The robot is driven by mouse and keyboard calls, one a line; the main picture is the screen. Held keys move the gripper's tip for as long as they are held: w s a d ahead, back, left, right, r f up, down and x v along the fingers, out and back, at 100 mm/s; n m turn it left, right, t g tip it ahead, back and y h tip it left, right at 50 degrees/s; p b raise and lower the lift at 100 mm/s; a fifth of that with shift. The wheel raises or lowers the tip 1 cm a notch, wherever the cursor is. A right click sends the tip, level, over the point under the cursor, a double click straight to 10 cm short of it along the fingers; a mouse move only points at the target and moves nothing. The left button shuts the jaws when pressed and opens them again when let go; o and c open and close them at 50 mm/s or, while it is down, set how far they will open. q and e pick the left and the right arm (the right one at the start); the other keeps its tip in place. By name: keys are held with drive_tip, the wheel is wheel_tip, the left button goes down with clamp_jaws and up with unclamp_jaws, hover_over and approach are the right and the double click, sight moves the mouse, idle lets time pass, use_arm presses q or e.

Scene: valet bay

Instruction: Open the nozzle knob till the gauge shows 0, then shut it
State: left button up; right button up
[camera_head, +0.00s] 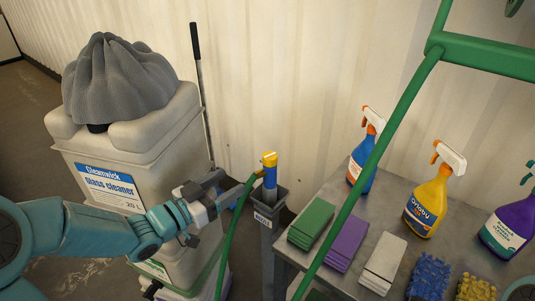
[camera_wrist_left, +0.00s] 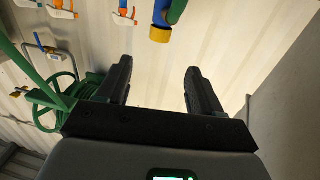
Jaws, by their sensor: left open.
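The nozzle (camera_head: 270,178) is blue with a yellow knob (camera_head: 269,159) on top. It stands upright in a narrow grey holder (camera_head: 266,218) beside the metal table, with a green hose leading from it. My left gripper (camera_head: 229,187) is open and empty, just left of the nozzle and apart from it. In the left wrist view the open fingers (camera_wrist_left: 158,68) have nothing between them, and the yellow knob (camera_wrist_left: 160,34) shows beyond them at the top. I cannot make out a gauge reading in either view. My right gripper is not in view.
A glass cleaner container (camera_head: 110,188) with a grey cloth-like top stands left, behind my arm. The table (camera_head: 395,195) at right holds spray bottles (camera_head: 428,205), coloured pads and brushes. A green frame (camera_head: 383,140) crosses in front. A green hose reel (camera_wrist_left: 62,98) shows in the wrist view.

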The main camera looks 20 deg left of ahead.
sight(264, 161)
use_arm(q)
drive_tip(key=x, duration=1.4)
drive_tip(key=shift+w+d+p, duration=0.15)
drive_tip(key=shift+w+p, duration=0.2)
drive_tip(key=shift+p, duration=0.05)
